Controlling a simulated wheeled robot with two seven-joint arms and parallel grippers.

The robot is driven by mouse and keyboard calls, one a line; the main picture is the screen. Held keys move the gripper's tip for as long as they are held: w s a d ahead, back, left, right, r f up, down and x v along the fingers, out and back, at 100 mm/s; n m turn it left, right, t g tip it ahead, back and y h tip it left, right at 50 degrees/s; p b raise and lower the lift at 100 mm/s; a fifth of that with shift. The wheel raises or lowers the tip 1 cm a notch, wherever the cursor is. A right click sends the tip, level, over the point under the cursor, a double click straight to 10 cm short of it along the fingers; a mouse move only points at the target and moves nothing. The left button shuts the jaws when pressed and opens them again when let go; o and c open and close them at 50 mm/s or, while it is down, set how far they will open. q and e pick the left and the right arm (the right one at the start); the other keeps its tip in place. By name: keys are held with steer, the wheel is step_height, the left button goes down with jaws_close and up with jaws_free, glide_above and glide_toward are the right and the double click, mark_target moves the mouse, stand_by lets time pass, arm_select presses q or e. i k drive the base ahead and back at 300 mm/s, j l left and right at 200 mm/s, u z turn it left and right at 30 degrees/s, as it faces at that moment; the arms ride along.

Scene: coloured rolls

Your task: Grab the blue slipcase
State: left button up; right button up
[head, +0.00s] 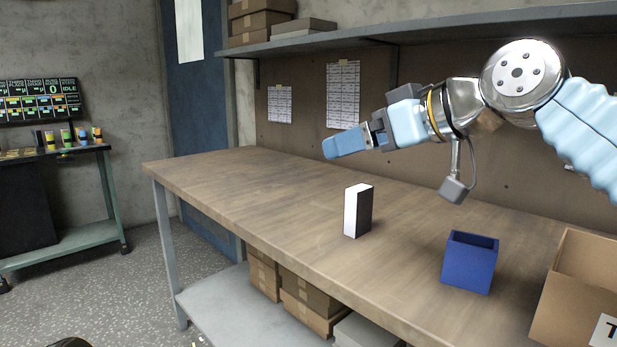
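The blue slipcase (468,268) stands upright on the wooden table (260,205), on the right side of the head view. Its open top faces up and its inside looks empty. My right gripper (348,142) is in the air above the table, up and to the left of the slipcase and well apart from it. It points left. Its light blue fingers are seen from the side, so I cannot tell whether they are open or shut. My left gripper is not in view.
A white and black block (357,211) stands upright on the table, left of the slipcase. An open cardboard box (578,290) is close to the slipcase on the right. A shelf (420,30) runs along the back wall. The table's left part is clear.

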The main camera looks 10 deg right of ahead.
mark_target(469, 260)
steer(key=k, duration=0.9)
